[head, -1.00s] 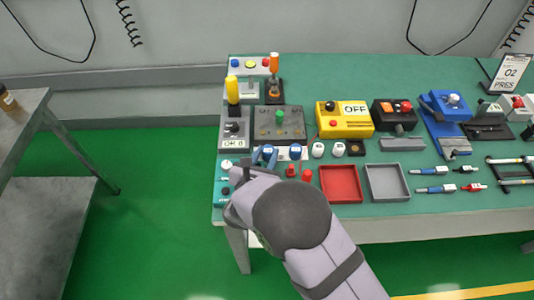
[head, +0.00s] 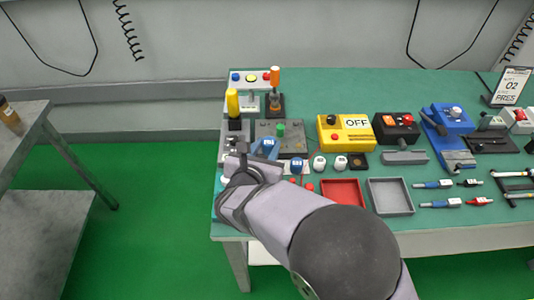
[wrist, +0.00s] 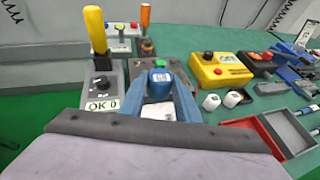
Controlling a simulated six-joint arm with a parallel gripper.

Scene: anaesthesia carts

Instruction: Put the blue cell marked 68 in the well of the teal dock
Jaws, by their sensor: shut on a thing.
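My gripper (head: 264,150) has blue fingers and is shut on a blue cell with a pale label on top (wrist: 160,76). The label is too small to read surely. In the head view the held cell cannot be told apart from the blue fingers. Another blue cell (head: 297,166) stands just right of my gripper. The teal dock (head: 217,187) lies at the left front of the table, mostly hidden behind my arm; its well is not visible. It does not show in the wrist view.
A grey box with a yellow handle (wrist: 95,40) and a grey plate with a green knob (head: 281,130) stand close by. Two white cells (wrist: 221,100) are to the right. A red tray (head: 343,192) and grey tray (head: 391,196) lie at the front.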

